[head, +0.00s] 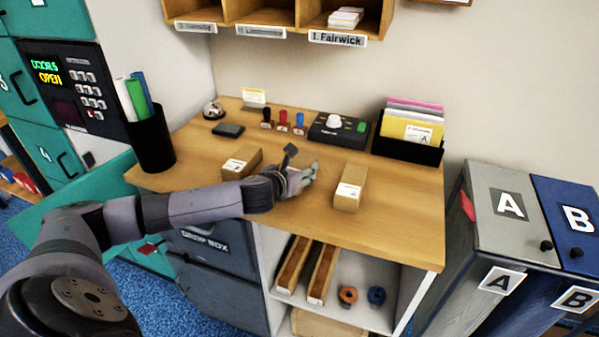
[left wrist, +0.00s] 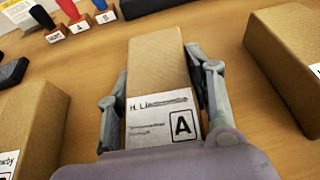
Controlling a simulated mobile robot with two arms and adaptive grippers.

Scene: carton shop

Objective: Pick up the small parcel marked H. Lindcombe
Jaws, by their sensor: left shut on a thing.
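The small brown parcel (left wrist: 155,68) marked "H. Li…", the rest of the name blurred, lies between the fingers of my left gripper (left wrist: 160,95) in the left wrist view. Its white label (left wrist: 162,118) carries a boxed letter A. The fingers press on both its long sides. In the head view my left gripper (head: 303,179) is low over the wooden counter, between two other parcels, and its hand hides the held parcel. I cannot tell whether the parcel touches the counter. My right gripper is in neither view.
One brown parcel (head: 241,162) lies left of the gripper and another (head: 350,188) lies right, both close by. Stamps (head: 283,121), a scale-like black box (head: 338,128) and a folder holder (head: 408,149) stand behind. The counter's front right (head: 400,225) is clear.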

